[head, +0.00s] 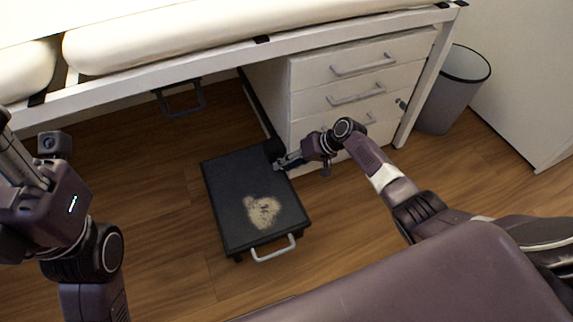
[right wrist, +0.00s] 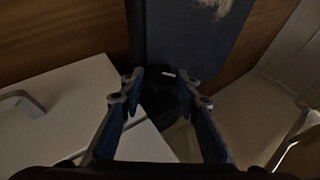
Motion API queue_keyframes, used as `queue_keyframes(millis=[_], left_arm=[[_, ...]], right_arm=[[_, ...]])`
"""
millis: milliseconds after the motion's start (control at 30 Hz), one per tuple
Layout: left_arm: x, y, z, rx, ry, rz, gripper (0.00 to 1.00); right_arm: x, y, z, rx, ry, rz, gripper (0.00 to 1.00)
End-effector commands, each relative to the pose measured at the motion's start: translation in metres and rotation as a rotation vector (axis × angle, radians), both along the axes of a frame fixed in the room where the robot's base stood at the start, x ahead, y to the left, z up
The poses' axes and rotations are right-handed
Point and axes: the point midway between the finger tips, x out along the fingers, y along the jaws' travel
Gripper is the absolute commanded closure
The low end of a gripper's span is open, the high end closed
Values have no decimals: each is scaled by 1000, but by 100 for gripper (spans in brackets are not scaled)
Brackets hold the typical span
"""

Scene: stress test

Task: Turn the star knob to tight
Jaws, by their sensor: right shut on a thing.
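A dark knob (head: 274,148), which I take for the star knob, sits at the far right corner of a low black step (head: 225,185). Its star shape and any tight marking cannot be made out. My right gripper (head: 280,162) is at this knob, low beside the white drawers. In the right wrist view, my right gripper (right wrist: 160,88) has its fingers on either side of the dark knob (right wrist: 158,103), closed on it; much of it is in shadow. My left arm is at the left edge, raised, with its gripper (head: 12,160) partly cut off and its fingers unclear.
The white drawer unit (head: 310,75) with grey handles stands close to my right gripper. A padded bed (head: 200,35) on a white frame runs overhead behind. A grey bin (head: 450,95) is at the right. The wooden floor (head: 165,240) left of the step is clear.

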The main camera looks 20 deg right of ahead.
Motion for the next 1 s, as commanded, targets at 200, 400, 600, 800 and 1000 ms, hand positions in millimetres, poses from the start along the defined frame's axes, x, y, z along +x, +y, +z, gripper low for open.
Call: queue_keyframes(millis=[200,400,600,800,1000], left_arm=[[0,0,0,0,0,0,60],[0,0,0,0,0,-1,60],[0,1,0,-2,2,0,60],[0,0,0,-2,2,0,60],[0,0,0,-1,0,0,60]], right_arm=[[-1,1,-1,0,4,2,53],[-1,0,-1,-1,2,1,53],[-2,-4,4,-1,1,-1,53],[-13,-19,24,-5,0,2,53],[-28,-42,55,-4,0,1,53]])
